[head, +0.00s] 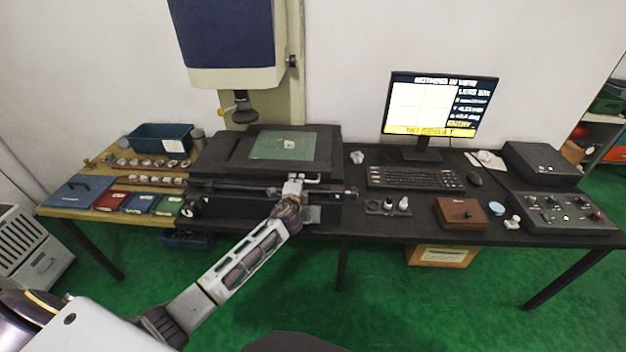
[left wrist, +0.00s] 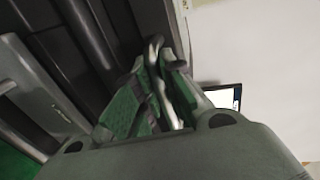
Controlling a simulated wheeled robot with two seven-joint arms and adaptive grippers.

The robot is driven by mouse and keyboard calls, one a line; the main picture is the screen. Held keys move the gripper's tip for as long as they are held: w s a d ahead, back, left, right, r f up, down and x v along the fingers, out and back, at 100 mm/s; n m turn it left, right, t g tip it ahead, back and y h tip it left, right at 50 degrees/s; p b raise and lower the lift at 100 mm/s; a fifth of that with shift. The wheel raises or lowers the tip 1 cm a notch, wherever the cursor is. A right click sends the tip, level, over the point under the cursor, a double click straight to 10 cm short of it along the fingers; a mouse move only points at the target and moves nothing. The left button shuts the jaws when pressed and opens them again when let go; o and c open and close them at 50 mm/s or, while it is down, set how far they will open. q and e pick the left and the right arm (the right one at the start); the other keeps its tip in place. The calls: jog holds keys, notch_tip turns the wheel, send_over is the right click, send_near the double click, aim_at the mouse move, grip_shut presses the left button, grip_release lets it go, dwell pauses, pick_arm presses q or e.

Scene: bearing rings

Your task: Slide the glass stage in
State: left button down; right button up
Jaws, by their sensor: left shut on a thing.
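The glass stage (head: 265,146) is a greenish plate set in the dark top of the measuring machine, with a small pale ring (head: 289,144) on it. My left gripper (head: 293,186) is at the machine's front edge, below and in front of the glass. In the left wrist view its fingers (left wrist: 160,95) are shut on a bent metal handle (left wrist: 155,48), which runs between them. The handle's far end is partly hidden by the fingers. My right gripper is not in view.
The measuring head (head: 243,108) hangs behind and left of the glass. A monitor (head: 438,105) reading "NO RESULT" and a keyboard (head: 415,178) stand to the right. Trays of rings (head: 152,163) and a blue bin (head: 160,140) lie left.

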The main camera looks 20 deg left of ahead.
pick_arm(q)
jog(key=s+a, duration=0.1)
jog(key=a, duration=0.4)
jog(key=s+a+p, duration=0.1)
jog(key=s+a, duration=0.1)
jog(key=a, duration=0.2)
jog(key=s+a+p, duration=0.1)
jog(key=a, duration=0.4)
jog(key=shift+s+a, duration=0.15)
jog(key=shift+a, duration=0.2)
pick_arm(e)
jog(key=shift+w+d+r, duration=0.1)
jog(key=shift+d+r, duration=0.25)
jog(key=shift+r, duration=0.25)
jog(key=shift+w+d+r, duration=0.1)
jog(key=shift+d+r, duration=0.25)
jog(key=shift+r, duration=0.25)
pick_arm(q)
jog(key=shift+a, duration=0.1)
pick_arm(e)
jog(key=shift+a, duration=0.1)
pick_arm(q)
jog(key=c, duration=1.5)
grip_release()
jog(key=shift+a, duration=0.1)
jog(key=shift+v, duration=0.85)
jog(key=v, duration=1)
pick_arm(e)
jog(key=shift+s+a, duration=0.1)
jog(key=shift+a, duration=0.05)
